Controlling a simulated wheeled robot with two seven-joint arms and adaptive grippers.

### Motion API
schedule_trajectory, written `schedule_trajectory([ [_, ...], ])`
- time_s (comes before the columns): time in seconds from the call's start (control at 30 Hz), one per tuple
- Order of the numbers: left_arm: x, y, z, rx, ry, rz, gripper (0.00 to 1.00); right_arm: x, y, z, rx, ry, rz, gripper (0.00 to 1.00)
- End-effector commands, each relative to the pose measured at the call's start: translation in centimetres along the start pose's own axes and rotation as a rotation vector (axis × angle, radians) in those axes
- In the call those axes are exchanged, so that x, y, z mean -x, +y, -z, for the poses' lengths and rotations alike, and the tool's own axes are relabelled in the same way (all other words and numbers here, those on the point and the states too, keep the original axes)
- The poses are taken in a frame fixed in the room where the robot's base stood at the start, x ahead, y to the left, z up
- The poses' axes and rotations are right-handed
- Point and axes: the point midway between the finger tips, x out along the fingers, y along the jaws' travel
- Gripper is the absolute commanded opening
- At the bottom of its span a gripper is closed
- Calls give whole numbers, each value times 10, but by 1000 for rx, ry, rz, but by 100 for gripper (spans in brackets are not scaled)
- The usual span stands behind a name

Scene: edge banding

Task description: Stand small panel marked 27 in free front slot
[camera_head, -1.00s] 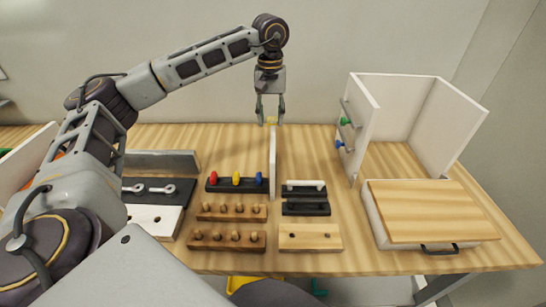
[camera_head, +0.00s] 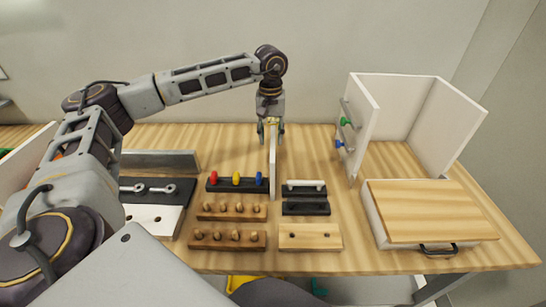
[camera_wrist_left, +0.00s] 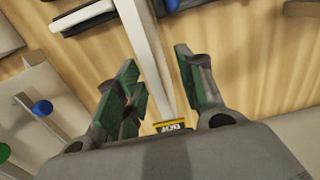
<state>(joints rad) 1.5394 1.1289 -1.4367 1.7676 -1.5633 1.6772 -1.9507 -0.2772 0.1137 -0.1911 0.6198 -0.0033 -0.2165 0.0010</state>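A thin white panel (camera_head: 272,165) stands upright on the table in the middle of the head view, seen nearly edge-on. It also shows in the left wrist view (camera_wrist_left: 143,38) as a pale strip. My left gripper (camera_head: 271,132) is lowered at the panel's far upper end. In the left wrist view its green-padded fingers (camera_wrist_left: 157,72) are apart, one on each side of the panel, with a visible gap on the right. A yellow and black label (camera_wrist_left: 170,126) shows by the palm; I cannot read a 27. I cannot make out the free front slot. My right gripper is out of view.
A black holder with coloured pegs (camera_head: 237,184) stands left of the panel. Black blocks (camera_head: 305,208) and a wooden block (camera_head: 310,237) are right of it. An open white cabinet (camera_head: 365,125) and a wood-topped box (camera_head: 430,212) are at the right. Wooden peg racks (camera_head: 227,237) are in front.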

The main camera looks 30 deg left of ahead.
Motion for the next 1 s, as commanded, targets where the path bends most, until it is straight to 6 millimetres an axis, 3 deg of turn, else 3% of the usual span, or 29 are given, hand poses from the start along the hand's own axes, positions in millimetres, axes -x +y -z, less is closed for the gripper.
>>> schedule_trajectory([
  [0.47, -36, 7, -4, 0, -2, 1, 38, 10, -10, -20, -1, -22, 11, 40],
  [0.7, -51, 7, -4, 1, 0, 0, 38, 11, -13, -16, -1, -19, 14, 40],
  [1.0, -51, 6, -4, 1, 0, 0, 38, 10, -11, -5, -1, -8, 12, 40],
])
